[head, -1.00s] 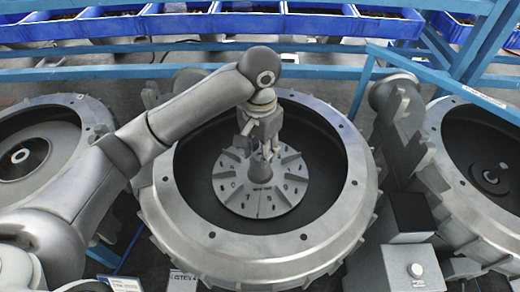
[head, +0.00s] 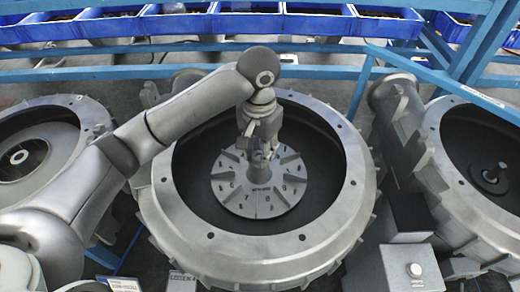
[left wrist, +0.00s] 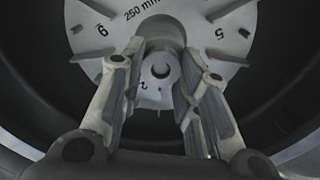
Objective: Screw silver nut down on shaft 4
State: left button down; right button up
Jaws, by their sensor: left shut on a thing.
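My left gripper (head: 262,142) reaches down from above into the middle blower housing (head: 160,190), over the centre of the numbered disc (head: 240,198). Its fingers are shut on a small grey metal part at the hub, which I take to be the silver nut. In the left wrist view, the gripper (left wrist: 161,58) has a finger on each side of the round shaft end (left wrist: 160,71). The fingers hide most of the nut, so I cannot tell its height on the shaft. The disc (left wrist: 235,30) shows printed numbers. My right gripper is not in view.
Similar housings stand at left (head: 85,110) and right (head: 430,150); the right one has a bare-looking shaft (head: 493,173). A grey box with a white button (head: 415,270) stands at front right. Blue bins (head: 240,24) and blue rails run along the back.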

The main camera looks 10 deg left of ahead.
pick_arm(q)
jog(key=m, duration=0.3)
jog(key=shift+s+a+m, duration=0.1)
jog(key=shift+a+m, duration=0.05)
jog(key=shift+m, duration=0.15)
jog(key=m, duration=1.4)
jog(key=shift+a+m, duration=0.1)
jog(key=shift+m, duration=0.2)
jog(key=m, duration=0.3)
jog(key=shift+m, duration=1.3)
jog(key=c, duration=1.4)
grip_release()
